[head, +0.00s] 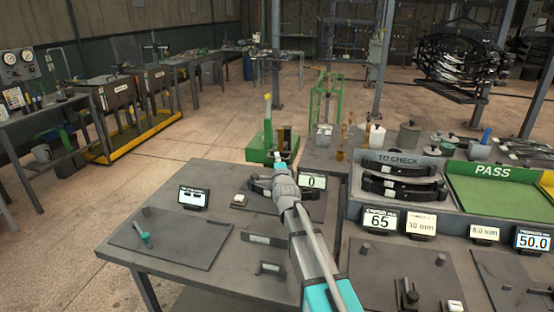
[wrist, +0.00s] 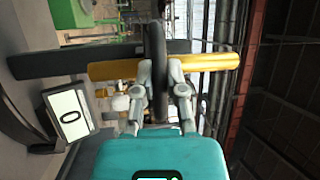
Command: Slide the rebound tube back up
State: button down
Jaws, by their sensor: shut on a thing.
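My gripper (head: 280,158) reaches over the far edge of the near bench, by a green stand (head: 260,148). In the wrist view my gripper (wrist: 166,100) has its fingers on either side of a thin dark disc-like piece (wrist: 158,50), shut on it. A yellow tube-like bar (wrist: 210,62) passes behind the fingers and the dark piece, with a black bar (wrist: 45,63) beside it. I cannot tell which of these is the rebound tube.
A display reading 0 (head: 312,181) stands right of my gripper and also shows in the wrist view (wrist: 70,118). Dark curved springs (head: 400,188) lie in the TO CHECK tray (head: 362,210), beside the green PASS tray (head: 500,197). Several small displays line the bench front.

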jog(key=shift+w+r, duration=0.2)
jog(key=c, duration=0.7)
grip_release()
jog(key=shift+s, duration=0.1)
jog(key=shift+f, duration=0.1)
